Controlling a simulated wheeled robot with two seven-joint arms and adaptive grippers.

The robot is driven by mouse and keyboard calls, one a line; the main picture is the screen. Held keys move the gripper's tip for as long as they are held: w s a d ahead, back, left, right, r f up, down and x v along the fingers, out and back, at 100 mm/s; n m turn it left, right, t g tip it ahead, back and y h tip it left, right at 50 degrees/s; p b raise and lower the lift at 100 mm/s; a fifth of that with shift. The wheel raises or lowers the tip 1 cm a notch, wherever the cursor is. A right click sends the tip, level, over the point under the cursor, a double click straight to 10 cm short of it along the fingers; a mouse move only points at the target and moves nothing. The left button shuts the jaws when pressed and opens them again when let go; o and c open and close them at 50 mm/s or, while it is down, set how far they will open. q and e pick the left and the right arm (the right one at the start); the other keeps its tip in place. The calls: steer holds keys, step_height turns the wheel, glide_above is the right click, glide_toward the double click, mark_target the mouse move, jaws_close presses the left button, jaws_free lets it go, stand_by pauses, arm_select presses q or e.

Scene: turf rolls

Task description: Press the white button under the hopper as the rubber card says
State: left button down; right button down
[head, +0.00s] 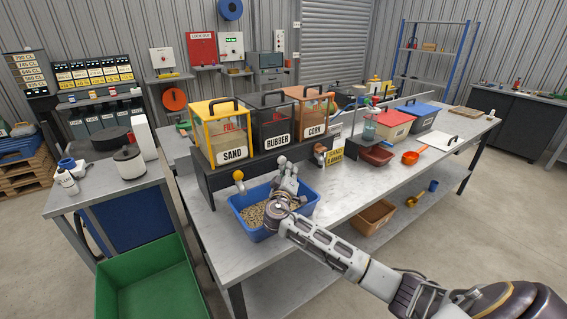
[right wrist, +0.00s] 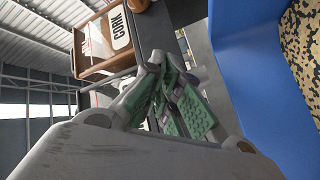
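My right gripper (head: 285,166) is in front of the base, below the RUBBER hopper and above the blue tub (head: 311,207). Its green-padded fingers (right wrist: 165,75) look close together and hold nothing visible. I cannot make out the white button; the gripper may hide it. My left gripper is out of view.
The blue tub holds pale and dark granules (head: 256,214). The front bench top is mostly clear.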

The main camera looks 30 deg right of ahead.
steer(key=shift+s+a+f, duration=0.1)
steer(key=shift+s+f, duration=0.1)
steer(key=shift+f, duration=0.35)
steer(key=s, duration=0.3)
steer(key=s+p, duration=0.1)
steer(key=shift+s+d+r, duration=0.2)
steer(key=shift+d+r, duration=0.15)
steer(key=shift+r, duration=0.05)
steer(key=shift+a, duration=0.1)
stand_by(0.5)
